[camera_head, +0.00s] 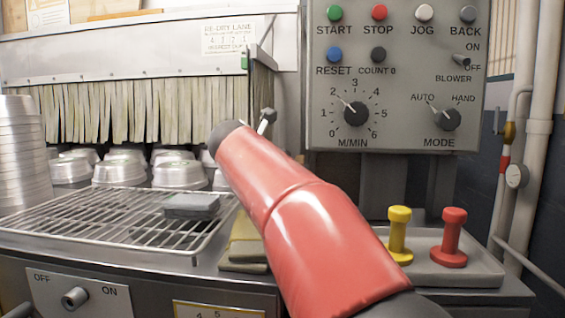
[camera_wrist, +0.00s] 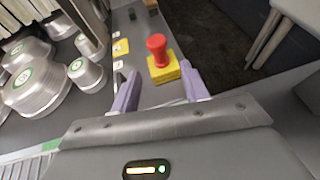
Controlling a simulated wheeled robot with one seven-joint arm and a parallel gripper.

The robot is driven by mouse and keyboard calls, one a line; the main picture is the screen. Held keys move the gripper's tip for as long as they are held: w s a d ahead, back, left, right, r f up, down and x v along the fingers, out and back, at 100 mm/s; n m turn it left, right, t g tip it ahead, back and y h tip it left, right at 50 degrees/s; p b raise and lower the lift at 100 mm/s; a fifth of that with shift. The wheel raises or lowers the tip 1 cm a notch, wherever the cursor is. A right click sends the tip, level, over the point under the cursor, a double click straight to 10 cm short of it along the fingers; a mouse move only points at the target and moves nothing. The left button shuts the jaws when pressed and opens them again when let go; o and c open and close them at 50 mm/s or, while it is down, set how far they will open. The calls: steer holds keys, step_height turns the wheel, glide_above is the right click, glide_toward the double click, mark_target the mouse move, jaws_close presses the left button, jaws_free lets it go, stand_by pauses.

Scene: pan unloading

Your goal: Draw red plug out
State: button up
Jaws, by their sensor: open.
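The red plug (camera_head: 449,238) is spool-shaped and stands upright at the right of a grey tray (camera_head: 487,265) in the head view. A yellow plug (camera_head: 400,236) of like shape stands left of it. In the wrist view my gripper (camera_wrist: 159,71) is open, its two purple fingers apart with nothing held between them. Beyond the fingertips a red knob (camera_wrist: 157,46) stands on a yellow block (camera_wrist: 166,70). I cannot tell whether this knob is the red plug. My gripper's fingers cannot be made out in the head view.
A control panel (camera_head: 395,75) with buttons and dials rises behind the tray. A wire rack (camera_head: 95,215) holding a grey block (camera_head: 191,206) lies at the left. Round metal pans (camera_head: 123,170) sit behind it, before a strip curtain (camera_head: 140,108). A pipe (camera_head: 540,120) stands far right.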

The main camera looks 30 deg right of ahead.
steer(key=x, duration=0.8)
steer(key=shift+w+d+r, duration=0.1)
steer(key=shift+d, duration=0.05)
jaws_close()
stand_by(0.3)
